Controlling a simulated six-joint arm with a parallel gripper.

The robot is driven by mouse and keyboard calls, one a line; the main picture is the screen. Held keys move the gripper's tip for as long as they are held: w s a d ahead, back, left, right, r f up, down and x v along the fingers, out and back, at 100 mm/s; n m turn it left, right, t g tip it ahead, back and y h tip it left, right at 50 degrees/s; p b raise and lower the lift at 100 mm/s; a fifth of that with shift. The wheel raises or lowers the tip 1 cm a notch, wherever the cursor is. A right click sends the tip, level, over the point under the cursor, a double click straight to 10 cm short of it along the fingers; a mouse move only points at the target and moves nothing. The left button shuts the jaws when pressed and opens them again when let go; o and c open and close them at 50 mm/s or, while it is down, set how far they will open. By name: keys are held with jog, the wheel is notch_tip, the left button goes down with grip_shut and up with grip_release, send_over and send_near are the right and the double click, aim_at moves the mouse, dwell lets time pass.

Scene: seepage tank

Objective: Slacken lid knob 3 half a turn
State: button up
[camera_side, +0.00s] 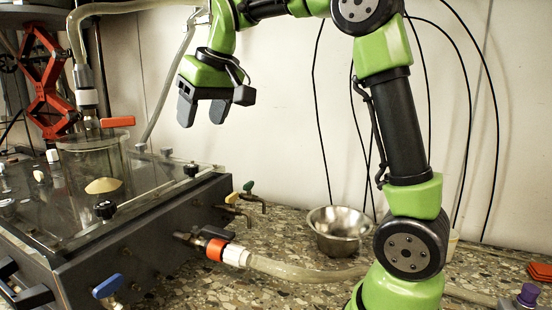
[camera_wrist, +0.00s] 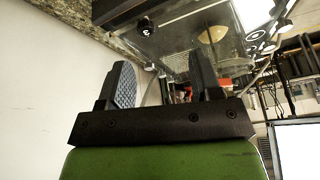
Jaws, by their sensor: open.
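The dark tank (camera_side: 150,245) stands at the left of the side view with its lid on top. Two black lid knobs are clear: one near the back right corner (camera_side: 191,169), one near the front edge (camera_side: 105,209). Small pale fittings sit along the lid's left side. I see no numbers, so I cannot tell which knob is 3. My gripper (camera_side: 202,116) hangs above the lid's back right part, fingers apart and empty, well clear of the knobs. In the wrist view my gripper (camera_wrist: 160,65) is open, and a black knob (camera_wrist: 146,28) shows beyond it.
A clear cylinder (camera_side: 75,190) with an orange-handled valve (camera_side: 117,122) rises from the lid. A hosed valve (camera_side: 213,247), small taps (camera_side: 243,188) and a blue lever (camera_side: 107,286) stick out of the tank. A steel bowl (camera_side: 340,228) stands on the speckled bench.

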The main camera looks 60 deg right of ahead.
jog(key=s+a+f+t+y, duration=0.1)
jog(key=s+a, duration=0.3)
jog(key=s, duration=0.5)
jog(key=s+a+f+t+y, duration=0.1)
jog(key=s+a, duration=0.3)
jog(key=s, duration=0.5)
jog(key=shift+a+f+m, duration=0.25)
jog(key=shift+f+m, duration=0.15)
jog(key=shift+f, duration=0.4)
jog(key=w+d+r+m+g, duration=0.1)
jog(key=w+d+r, duration=0.1)
jog(key=w+r, duration=0.35)
jog(key=m+g+h, duration=0.4)
jog(key=m+h, duration=0.1)
jog(key=m, duration=0.1)
send_near(191, 166)
jog(key=shift+t, duration=0.3)
jog(key=x, duration=0.8)
jog(key=shift+s+f, duration=0.2)
jog(key=shift+f, duration=0.25)
jog(key=shift+c, duration=0.4)
